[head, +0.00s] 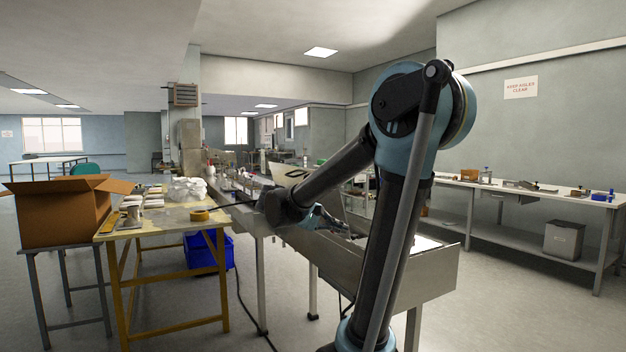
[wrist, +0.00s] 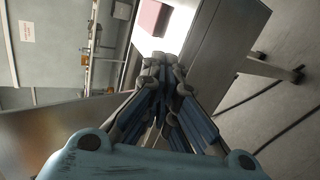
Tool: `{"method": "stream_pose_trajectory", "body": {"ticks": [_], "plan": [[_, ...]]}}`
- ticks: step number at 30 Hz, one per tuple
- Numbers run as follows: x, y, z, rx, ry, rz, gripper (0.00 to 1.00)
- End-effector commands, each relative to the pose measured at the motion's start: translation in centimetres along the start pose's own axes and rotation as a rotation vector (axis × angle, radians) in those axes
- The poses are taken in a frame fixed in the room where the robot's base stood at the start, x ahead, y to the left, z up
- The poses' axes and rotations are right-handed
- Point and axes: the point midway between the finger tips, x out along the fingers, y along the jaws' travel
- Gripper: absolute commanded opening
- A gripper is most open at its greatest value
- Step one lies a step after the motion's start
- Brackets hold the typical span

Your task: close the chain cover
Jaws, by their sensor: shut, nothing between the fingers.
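The flow wrapper is the long grey metal machine (head: 385,275) running from front right to the back in the head view. I cannot single out its chain cover with certainty. A tilted pale panel with a dark mark (head: 290,173) stands up behind my arm. In the wrist view a flat brownish metal surface (wrist: 45,135) lies at lower left, and a grey metal side (wrist: 200,50) runs at upper right. My gripper (wrist: 160,65) is shut and empty, its fingertips before the bright strip of the machine.
A yellow-framed table (head: 170,220) with tape and white packs stands left, beside an open cardboard box (head: 62,215). A blue bin (head: 208,250) is under it. A workbench (head: 530,193) lines the right wall. The floor between is clear, apart from cables.

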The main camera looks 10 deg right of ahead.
Motion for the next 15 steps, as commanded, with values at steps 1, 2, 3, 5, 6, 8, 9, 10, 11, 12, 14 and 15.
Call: {"method": "stream_pose_trajectory", "body": {"ticks": [1,2,3,5,6,8,9,10,11,12,14,15], "plan": [[-0.9,0.9,-1.6,-0.004,0.003,0.053,0.00],[-1.5,1.5,-2.5,-0.005,0.003,0.086,0.00],[-2.3,2.2,-3.5,-0.006,0.002,0.131,0.00],[-3.6,3.2,-5.2,-0.004,0.002,0.198,0.00],[-4.5,3.8,-6.2,-0.001,0.001,0.243,0.00],[-6.0,4.5,-7.8,0.005,0.003,0.310,0.00],[-7.1,4.9,-8.8,0.011,0.003,0.354,0.00],[-8.0,5.2,-9.6,0.015,0.004,0.387,0.00],[-8.8,5.5,-10.2,0.021,0.004,0.419,0.00],[-9.9,5.7,-11.1,0.029,0.005,0.460,0.00],[-11.6,6.0,-12.3,0.041,0.007,0.518,0.00],[-12.6,6.0,-13.0,0.050,0.007,0.552,0.00]]}}
